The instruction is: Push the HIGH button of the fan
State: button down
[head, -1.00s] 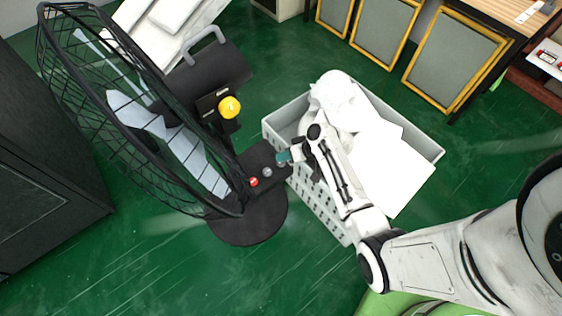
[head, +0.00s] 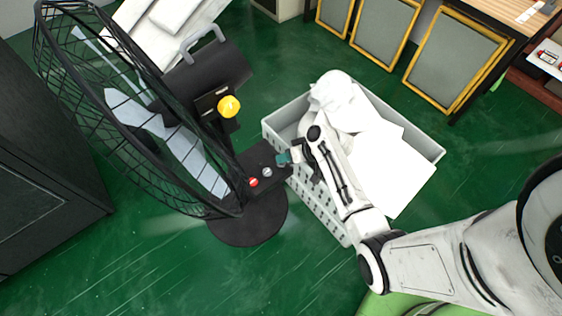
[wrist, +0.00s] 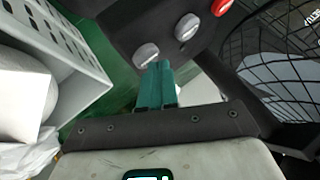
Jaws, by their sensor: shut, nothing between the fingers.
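The black floor fan (head: 248,228) stands left of centre in the head view, its caged head tilted to the left. Its control box carries a red button (head: 253,182) and a grey button (head: 267,172); a third button is hidden by my gripper there. The wrist view shows the red button (wrist: 220,6), the middle grey button (wrist: 187,27) and the end grey button (wrist: 146,54). No labels are readable. My gripper (wrist: 157,82) is shut and empty, its teal fingertips right at the end grey button; I cannot tell whether they touch it. The gripper (head: 284,158) also shows in the head view.
A grey basket (head: 330,215) with white cloth and sheets stands right beside the fan's control box, under my arm. A dark cabinet (head: 40,190) stands at the left. Green floor is open in front.

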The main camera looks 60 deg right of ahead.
jog(key=shift+f, duration=0.2)
jog(key=shift+r, duration=0.1)
dwell(0.4)
jog(key=shift+r+p, duration=0.65)
jog(key=shift+r, duration=0.1)
notch_tip(320, 180, up, 5)
jog(key=p, duration=0.4)
jog(key=shift+p, duration=0.3)
dwell(0.5)
